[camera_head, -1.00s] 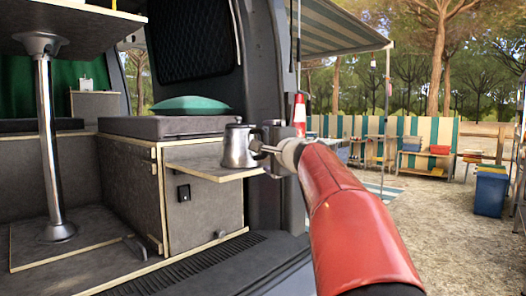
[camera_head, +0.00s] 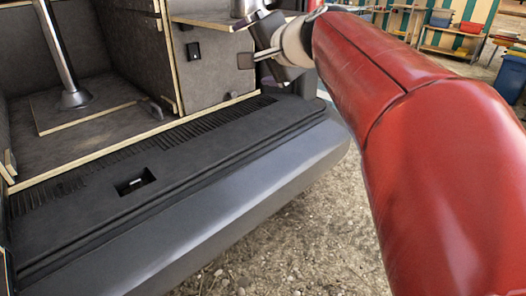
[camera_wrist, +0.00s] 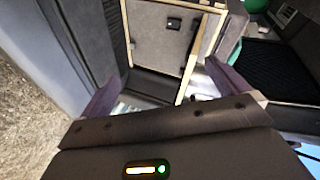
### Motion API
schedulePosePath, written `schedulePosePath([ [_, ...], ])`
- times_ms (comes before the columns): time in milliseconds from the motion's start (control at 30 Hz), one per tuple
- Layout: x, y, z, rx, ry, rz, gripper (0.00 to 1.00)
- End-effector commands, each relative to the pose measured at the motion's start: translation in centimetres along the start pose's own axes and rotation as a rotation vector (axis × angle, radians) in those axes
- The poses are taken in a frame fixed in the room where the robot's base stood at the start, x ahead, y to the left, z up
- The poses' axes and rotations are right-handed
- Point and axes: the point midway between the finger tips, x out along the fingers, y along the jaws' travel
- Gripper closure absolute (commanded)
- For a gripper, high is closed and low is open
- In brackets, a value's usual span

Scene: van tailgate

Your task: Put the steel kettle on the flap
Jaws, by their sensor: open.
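The steel kettle (camera_head: 243,8) is cut off by the top edge of the head view; only its shiny lower part shows. It stands at the outer right end of the flap (camera_head: 213,21), a plywood-edged shelf on the cabinet side. My gripper (camera_head: 250,42) is open and sits just below and in front of the kettle and the flap's end, apparently apart from the kettle. In the wrist view the two fingers (camera_wrist: 168,88) are spread wide with nothing held between them. I cannot make out the kettle clearly in the wrist view.
The cabinet (camera_head: 205,65) stands behind the flap. The van floor sill (camera_head: 130,185) and grey bumper (camera_head: 215,205) lie below, with gravel ground in front. A table leg (camera_head: 60,50) stands at left. A blue bin (camera_head: 510,75) is far right.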

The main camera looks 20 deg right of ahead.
Motion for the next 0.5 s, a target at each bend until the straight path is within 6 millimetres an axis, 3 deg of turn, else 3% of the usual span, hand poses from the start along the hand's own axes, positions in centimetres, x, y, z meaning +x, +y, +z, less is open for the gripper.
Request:
schedulePosePath([
  [33,-1.0,2.4,4.7,-0.123,-0.085,0.067,0.00],
  [100,-2.6,6.6,10.1,-0.311,-0.200,0.171,0.00],
  [200,-5.5,13.0,15.9,-0.569,-0.349,0.302,0.00],
  [300,-8.3,18.7,19.5,-0.791,-0.467,0.406,0.00],
  [400,-10.4,22.8,21.1,-0.950,-0.544,0.478,0.00],
  [500,-11.5,24.9,21.7,-1.035,-0.583,0.519,0.00],
])
